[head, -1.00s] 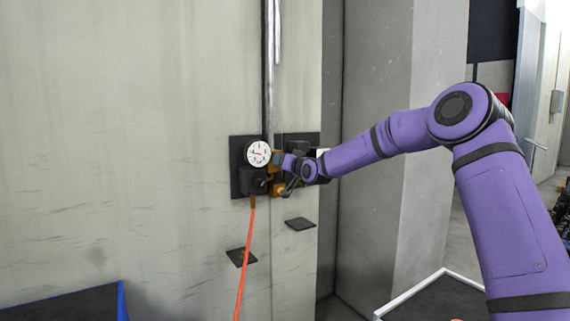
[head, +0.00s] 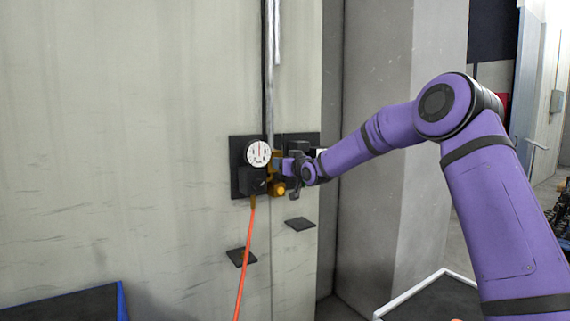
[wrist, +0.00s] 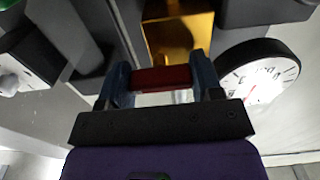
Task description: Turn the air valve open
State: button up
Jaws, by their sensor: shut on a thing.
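The air valve's brass body (wrist: 180,36) is at the top middle of the wrist view, on the wall fitting. Its red handle (wrist: 160,78) lies crosswise between the two blue fingers of my gripper (wrist: 158,88), which are shut on it. In the head view my gripper (head: 287,166) is at the wall panel, just right of the round white gauge (head: 258,153); the handle is hidden there. The gauge also shows at the right of the wrist view (wrist: 260,76), with a red needle.
A dark panel (head: 237,183) backs the fittings, with a vertical pipe (head: 268,80) above. An orange hose (head: 244,265) hangs below the gauge. A yellow knob (head: 279,189) sits close below my gripper. Small dark plates (head: 300,224) jut out lower down.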

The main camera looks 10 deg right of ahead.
jog(key=shift+f, duration=0.1)
jog(key=o, duration=0.9)
jog(key=v, duration=1)
jog(key=shift+s+d, duration=0.1)
jog(key=shift+s, duration=0.3)
